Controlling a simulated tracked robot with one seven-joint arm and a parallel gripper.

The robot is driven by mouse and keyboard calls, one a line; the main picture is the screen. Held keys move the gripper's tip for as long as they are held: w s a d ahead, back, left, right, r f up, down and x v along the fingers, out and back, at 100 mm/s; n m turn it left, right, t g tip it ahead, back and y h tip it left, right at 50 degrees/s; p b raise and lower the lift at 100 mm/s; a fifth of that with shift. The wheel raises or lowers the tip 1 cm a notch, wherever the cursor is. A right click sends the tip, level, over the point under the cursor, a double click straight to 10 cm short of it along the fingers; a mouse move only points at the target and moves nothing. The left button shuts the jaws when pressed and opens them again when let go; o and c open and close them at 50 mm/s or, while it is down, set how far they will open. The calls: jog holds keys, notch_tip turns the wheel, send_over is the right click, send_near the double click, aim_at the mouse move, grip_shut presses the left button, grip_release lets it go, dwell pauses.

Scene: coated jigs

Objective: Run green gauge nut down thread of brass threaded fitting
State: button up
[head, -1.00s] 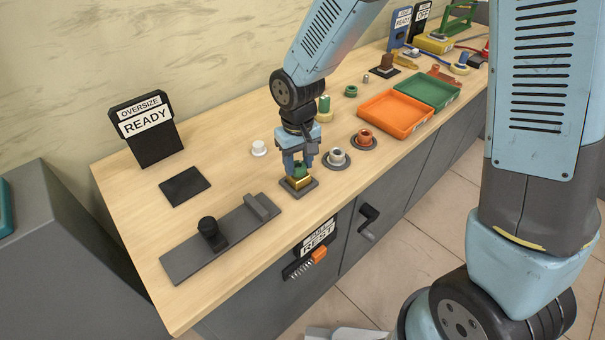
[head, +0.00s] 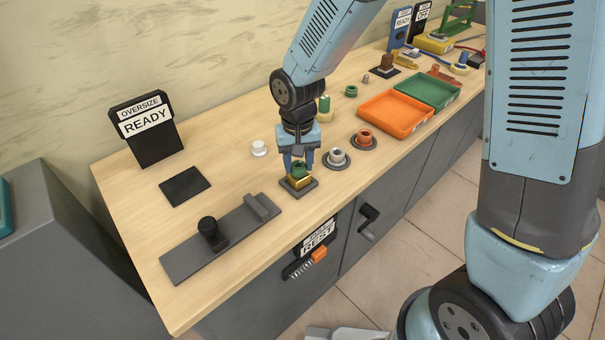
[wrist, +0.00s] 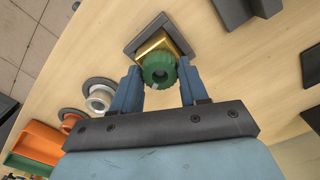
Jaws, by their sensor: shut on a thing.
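The green gauge nut (head: 298,171) sits on top of the brass threaded fitting (head: 300,183), which stands on a dark square base plate (head: 312,188). My gripper (head: 298,165) points down over the fitting, shut on the nut with a blue finger on either side. In the wrist view the knurled green nut (wrist: 159,70) shows between the fingertips, with the brass fitting (wrist: 162,41) partly hidden beneath it. The thread is covered by the nut, so I cannot tell how far down it sits.
Round-based fittings, one pale (head: 337,157) and one copper (head: 365,137), stand to the right. Beyond are an orange tray (head: 396,132) and a green tray (head: 458,95). A grey bar fixture (head: 180,265) lies front left. A white piece (head: 259,148) stands behind left.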

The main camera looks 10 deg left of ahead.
jog(key=o, duration=0.9)
jog(key=shift+r, duration=0.1)
jog(key=shift+r, duration=2.45)
